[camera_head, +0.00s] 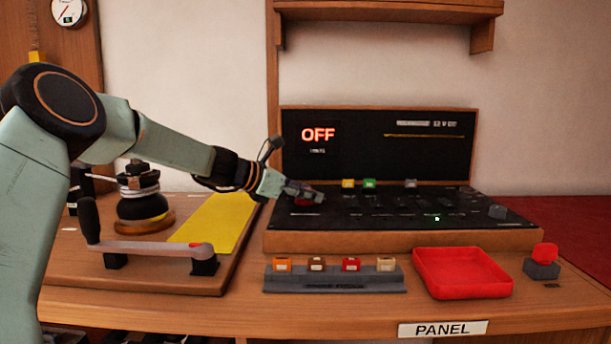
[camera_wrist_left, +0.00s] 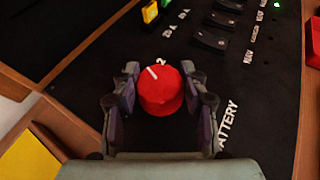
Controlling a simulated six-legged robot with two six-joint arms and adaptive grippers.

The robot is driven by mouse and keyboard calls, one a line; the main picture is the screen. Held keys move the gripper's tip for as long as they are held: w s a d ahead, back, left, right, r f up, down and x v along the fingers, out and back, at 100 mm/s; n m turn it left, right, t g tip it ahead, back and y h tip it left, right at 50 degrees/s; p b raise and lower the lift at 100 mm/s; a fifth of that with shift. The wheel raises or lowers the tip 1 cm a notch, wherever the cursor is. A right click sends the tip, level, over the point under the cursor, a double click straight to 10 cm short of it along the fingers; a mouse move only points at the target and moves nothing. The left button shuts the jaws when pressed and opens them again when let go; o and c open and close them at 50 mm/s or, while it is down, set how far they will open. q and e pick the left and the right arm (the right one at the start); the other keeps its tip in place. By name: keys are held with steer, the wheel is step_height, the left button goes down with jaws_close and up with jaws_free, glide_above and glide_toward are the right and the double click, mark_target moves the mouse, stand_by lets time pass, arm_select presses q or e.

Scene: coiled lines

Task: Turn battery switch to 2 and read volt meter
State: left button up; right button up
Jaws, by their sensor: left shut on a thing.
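The red battery switch knob (camera_wrist_left: 161,92) stands on the black panel beside white lettering, partly cut off, ending in "ATTERY". Its white pointer mark faces up and slightly left in the left wrist view, close to a small "2". My left gripper (camera_head: 309,194) is shut on the knob, with a finger on each side (camera_wrist_left: 160,102). In the head view the fingers mostly hide the knob (camera_head: 303,202). A display (camera_head: 318,134) on the upright black board reads "OFF" in glowing red; the small text under it is too blurred to read. My right gripper is out of view.
Yellow, green and grey caps (camera_head: 369,183) and dark rocker switches (camera_wrist_left: 208,39) sit on the panel. In front are a grey rack (camera_head: 335,283) of coloured blocks, a red tray (camera_head: 462,271) and a red button (camera_head: 545,253). A winch handle (camera_head: 150,247) lies left.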

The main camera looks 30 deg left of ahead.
arm_select(q)
steer(key=m+g+h+p, duration=0.1)
steer(key=p, duration=0.1)
steer(key=m+g+h+p, duration=0.1)
steer(key=p, duration=0.1)
steer(key=shift+w+a+r+m+h, duration=0.1)
steer(key=shift+a+r+m+h, duration=0.05)
steer(key=shift+m+h, duration=0.15)
steer(key=shift+m+g+h+p, duration=0.5)
steer(key=shift+m+h+p, duration=0.15)
steer(key=shift+m+h, duration=0.2)
steer(key=shift+m, duration=0.25)
steer(key=shift+m+g+h+p, duration=0.3)
steer(key=shift+m+g+h, duration=0.1)
steer(key=shift+g, duration=0.2)
steer(key=o, duration=1.2)
steer(key=shift+c, duration=0.2)
steer(key=v, duration=1.2)
